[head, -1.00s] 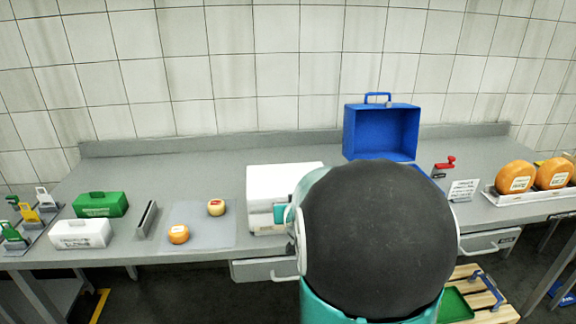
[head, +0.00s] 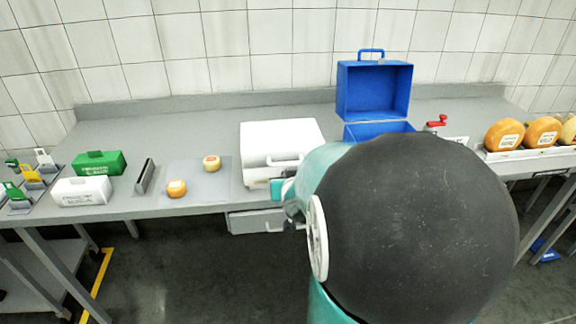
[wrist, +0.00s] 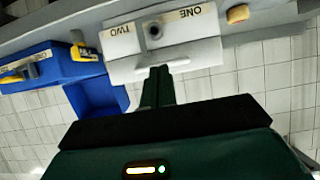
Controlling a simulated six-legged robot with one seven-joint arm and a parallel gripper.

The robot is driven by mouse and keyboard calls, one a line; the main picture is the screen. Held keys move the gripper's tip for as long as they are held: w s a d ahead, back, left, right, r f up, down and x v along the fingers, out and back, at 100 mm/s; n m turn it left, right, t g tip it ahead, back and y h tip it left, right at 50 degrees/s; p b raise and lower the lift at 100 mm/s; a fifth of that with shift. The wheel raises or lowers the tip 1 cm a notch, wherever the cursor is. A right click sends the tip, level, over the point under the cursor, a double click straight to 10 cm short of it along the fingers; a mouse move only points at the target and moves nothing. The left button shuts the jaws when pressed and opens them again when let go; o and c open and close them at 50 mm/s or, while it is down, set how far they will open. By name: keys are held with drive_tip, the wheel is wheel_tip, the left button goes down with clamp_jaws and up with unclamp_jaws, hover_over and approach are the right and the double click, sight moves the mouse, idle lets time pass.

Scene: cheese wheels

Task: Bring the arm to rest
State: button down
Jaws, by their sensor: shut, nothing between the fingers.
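My gripper (wrist: 158,72) shows in the wrist view with its two dark green fingers together and nothing between them. Its tips point toward a white box (wrist: 180,52) with labels reading ONE and TWO; whether they touch it I cannot tell.
The white box (head: 281,139) stands mid-counter beside an open blue case (head: 374,92). Two small cheeses (head: 176,188) lie on a grey mat (head: 208,190). Green (head: 99,163) and white (head: 84,190) boxes stand left; large orange cheeses (head: 504,135) sit right. The counter (head: 180,125) behind is mostly clear.

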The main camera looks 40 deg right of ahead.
drive_tip(key=shift+s+a+f, duration=0.35)
drive_tip(key=shift+s+a, duration=0.1)
drive_tip(key=shift+s, duration=0.05)
drive_tip(key=shift+s, duration=0.1)
drive_tip(key=s+a+r+n+g+y, duration=0.1)
drive_tip(key=a+r+n+y, duration=0.3)
drive_tip(key=a, duration=1.1)
drive_tip(key=s+a+r+n+g+y, duration=0.3)
drive_tip(key=s+a+r, duration=0.1)
drive_tip(key=s+a, duration=0.7)
drive_tip(key=shift+s+a+r+g, duration=0.3)
drive_tip(key=shift+s+a, duration=0.1)
drive_tip(key=shift+a, duration=0.65)
